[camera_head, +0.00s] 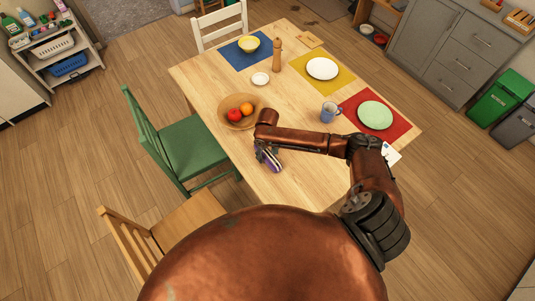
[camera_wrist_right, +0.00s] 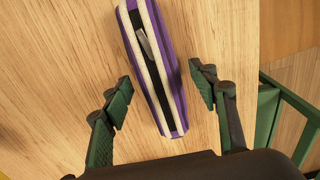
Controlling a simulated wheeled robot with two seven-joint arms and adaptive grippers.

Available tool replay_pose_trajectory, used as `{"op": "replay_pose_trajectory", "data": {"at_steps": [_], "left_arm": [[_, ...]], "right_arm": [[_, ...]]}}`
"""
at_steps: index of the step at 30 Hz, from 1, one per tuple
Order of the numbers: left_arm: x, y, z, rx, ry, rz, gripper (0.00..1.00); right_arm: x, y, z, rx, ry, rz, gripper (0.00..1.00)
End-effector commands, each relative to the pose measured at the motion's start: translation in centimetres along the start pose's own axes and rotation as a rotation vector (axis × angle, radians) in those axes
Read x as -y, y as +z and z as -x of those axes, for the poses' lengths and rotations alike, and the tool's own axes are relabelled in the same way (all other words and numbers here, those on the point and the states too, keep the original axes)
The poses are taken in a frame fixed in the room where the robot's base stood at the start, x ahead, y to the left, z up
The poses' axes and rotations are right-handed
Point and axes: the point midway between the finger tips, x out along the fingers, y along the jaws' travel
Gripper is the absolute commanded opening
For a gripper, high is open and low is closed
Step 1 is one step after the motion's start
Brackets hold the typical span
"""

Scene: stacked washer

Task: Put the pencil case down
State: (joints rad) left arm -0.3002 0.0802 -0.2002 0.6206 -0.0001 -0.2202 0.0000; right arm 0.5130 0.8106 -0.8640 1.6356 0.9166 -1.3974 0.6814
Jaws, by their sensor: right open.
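The pencil case (camera_head: 272,160) is purple with cream stripes and a dark zip line. It lies on the wooden table (camera_head: 290,185) near the table's left edge. In the right wrist view the pencil case (camera_wrist_right: 152,65) lies on the wood, with its near end between the fingers. My right gripper (camera_head: 263,155) is over the case; in the wrist view its fingers (camera_wrist_right: 160,92) are spread wide, with a gap on both sides of the case. My left gripper is not in view.
A wooden bowl (camera_head: 228,122) with fruit stands just behind my right gripper. A blue mug (camera_head: 329,112) and a green plate (camera_head: 375,115) on a red mat are to the right. A green chair (camera_head: 185,143) stands at the left edge. The table's front part is clear.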

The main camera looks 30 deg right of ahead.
Motion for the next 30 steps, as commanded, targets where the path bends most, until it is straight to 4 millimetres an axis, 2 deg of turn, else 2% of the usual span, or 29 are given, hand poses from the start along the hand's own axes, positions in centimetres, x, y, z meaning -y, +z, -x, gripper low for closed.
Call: {"op": "replay_pose_trajectory", "data": {"at_steps": [5,12,18,24,30], "left_arm": [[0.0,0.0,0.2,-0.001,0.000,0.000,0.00],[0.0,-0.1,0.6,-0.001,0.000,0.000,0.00],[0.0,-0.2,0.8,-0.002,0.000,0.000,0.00],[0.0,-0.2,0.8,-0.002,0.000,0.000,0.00],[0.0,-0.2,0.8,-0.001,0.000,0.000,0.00]], "right_arm": [[0.0,-0.1,1.9,-0.002,0.000,0.000,0.54],[0.0,-0.1,6.9,-0.004,0.001,0.001,0.54],[0.0,-0.1,10.4,-0.003,0.001,0.001,0.54],[-0.1,0.0,12.0,-0.001,0.001,0.000,0.54],[0.0,0.0,12.2,0.000,0.001,0.000,0.54]]}}
